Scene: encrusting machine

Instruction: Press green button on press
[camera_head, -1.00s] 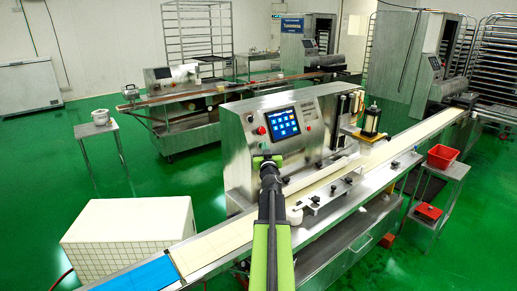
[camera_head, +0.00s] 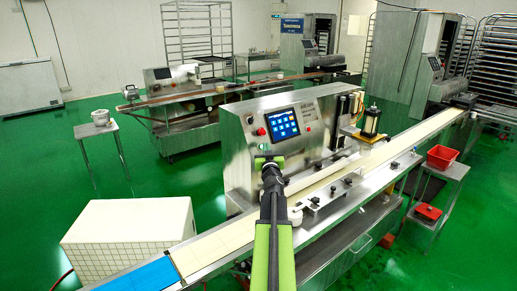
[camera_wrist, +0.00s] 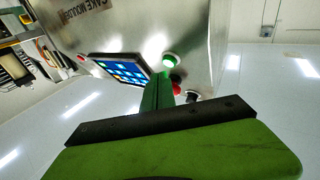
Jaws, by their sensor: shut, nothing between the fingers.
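The green button (camera_head: 264,147) is on the front of the steel press (camera_head: 240,165), below a red button (camera_head: 261,131) and left of the touchscreen (camera_head: 283,122). It looks bright, as if lit. In the wrist view the green button (camera_wrist: 169,60) has a pale ring and sits just beyond my fingertips. My gripper (camera_head: 267,162) is shut and empty, just below the button in the head view. In the wrist view my gripper (camera_wrist: 162,78) points toward the panel between the screen and the red button. I cannot tell whether the fingertips touch the panel.
A conveyor belt (camera_head: 215,243) runs along the front of the press. A white tiled block (camera_head: 130,235) stands at the left. A red bin (camera_head: 442,156) is on a side table at the right.

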